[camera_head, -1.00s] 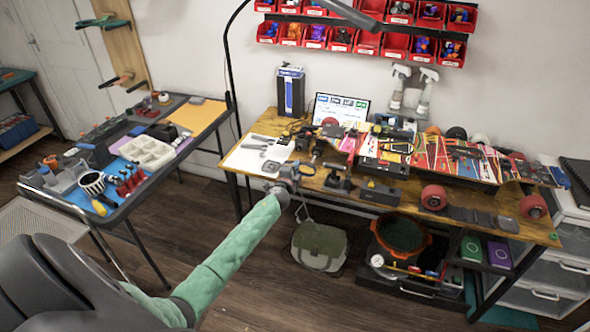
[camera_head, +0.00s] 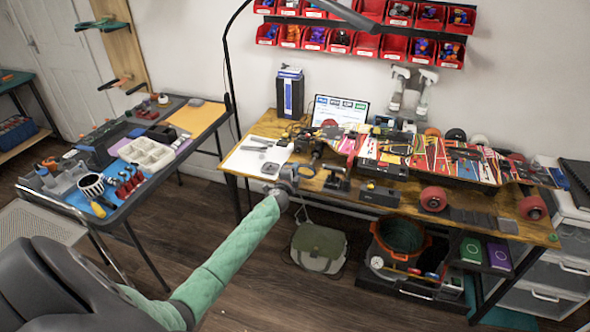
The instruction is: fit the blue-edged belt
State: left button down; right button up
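I cannot make out a blue-edged belt; at this size no belt on the bench shows a clear blue edge. A long electric skateboard (camera_head: 440,157) with a red, yellow and white patterned underside lies wheels up along the wooden workbench. Red wheels (camera_head: 433,199) show at its front side. My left gripper (camera_head: 303,171) is at the bench's front edge, between the white mat and the black clamp-like stand, left of most of the board. Its fingers are too small and dark to tell open from shut, or whether they hold anything. My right gripper is not in view.
A white mat (camera_head: 245,160) with small grey parts lies at the bench's left end. A black stand (camera_head: 337,179) and a dark box (camera_head: 380,193) stand in front of the board. A side table (camera_head: 125,215) with trays and tools is at left. Open floor lies between.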

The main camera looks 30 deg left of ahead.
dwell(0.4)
pick_arm(q)
jog(key=shift+b+x, duration=1)
jog(key=shift+x, duration=1.5)
jog(key=shift+w+b, duration=0.25)
jog(key=shift+b, duration=0.05)
jog(key=shift+b+x, duration=0.9)
jog(key=shift+x, duration=1.1)
dwell(0.3)
jog(key=shift+w, duration=0.1)
